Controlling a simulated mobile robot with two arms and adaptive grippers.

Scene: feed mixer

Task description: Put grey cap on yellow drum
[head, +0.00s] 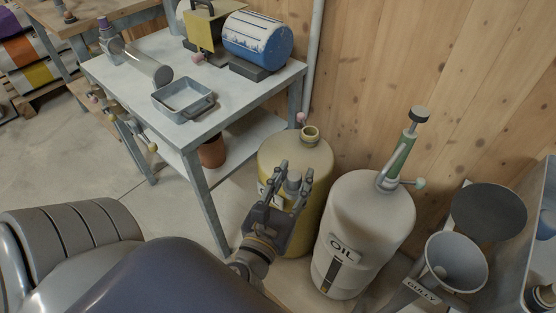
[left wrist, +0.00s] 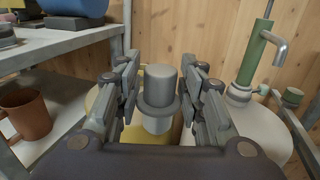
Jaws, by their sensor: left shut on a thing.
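The yellow drum (head: 318,168) stands on the floor beside the table, with its open neck (head: 310,134) showing at the top. My left gripper (head: 294,176) is in front of the drum's near side, below and to the left of the neck in the head view. It is shut on the grey cap (head: 292,187). In the left wrist view the cap (left wrist: 159,88) is upright between the fingers, with a wide flange and a paler lower part. Part of the drum (left wrist: 133,132) shows behind it; the neck is hidden there. My right gripper is not in view.
A white oil drum (head: 366,218) with a green pump (head: 403,152) stands close to the right. A grey funnel (head: 456,262) is farther right. A metal table (head: 222,106) with a tray (head: 183,100) and a blue drum-shaped object (head: 258,40) stands left. A wooden wall is behind.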

